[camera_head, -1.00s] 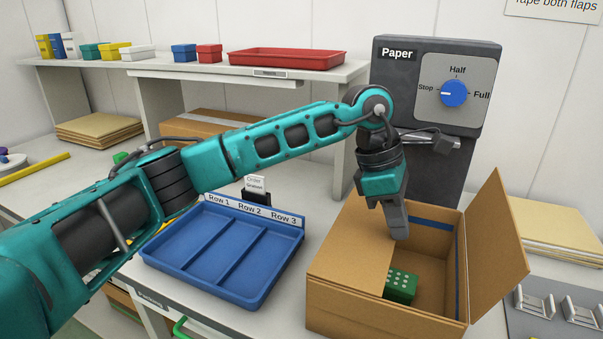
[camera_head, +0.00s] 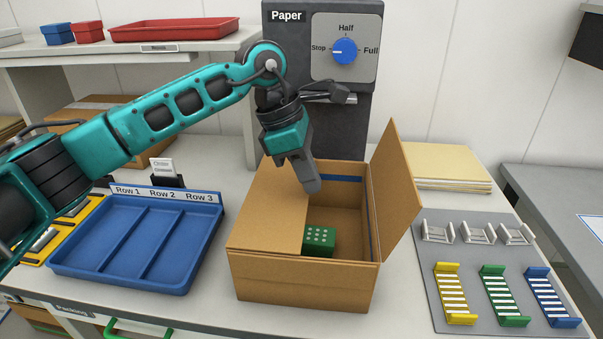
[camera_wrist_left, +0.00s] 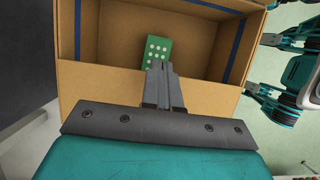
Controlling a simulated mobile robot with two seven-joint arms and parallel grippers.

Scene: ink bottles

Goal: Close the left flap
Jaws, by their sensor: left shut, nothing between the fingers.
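The cardboard box (camera_head: 300,283) stands on the table with a green block with pale dots (camera_head: 319,240) inside; the block also shows in the wrist view (camera_wrist_left: 155,52). The left flap (camera_head: 268,205) lies flat over the left part of the opening. The right flap (camera_head: 395,190) stands up, leaning outward. My left gripper (camera_head: 312,187) is shut and empty, pointing down at the far end of the left flap's inner edge. I cannot tell whether it touches the flap. Parts of my right arm (camera_wrist_left: 285,75) show at the right of the wrist view; its jaw state is unclear.
A blue tray with three rows (camera_head: 140,240) stands left of the box. The paper dispenser (camera_head: 320,100) stands behind it. A grey board (camera_head: 480,270) with coloured racks and a stack of cardboard sheets (camera_head: 440,167) lie to the right.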

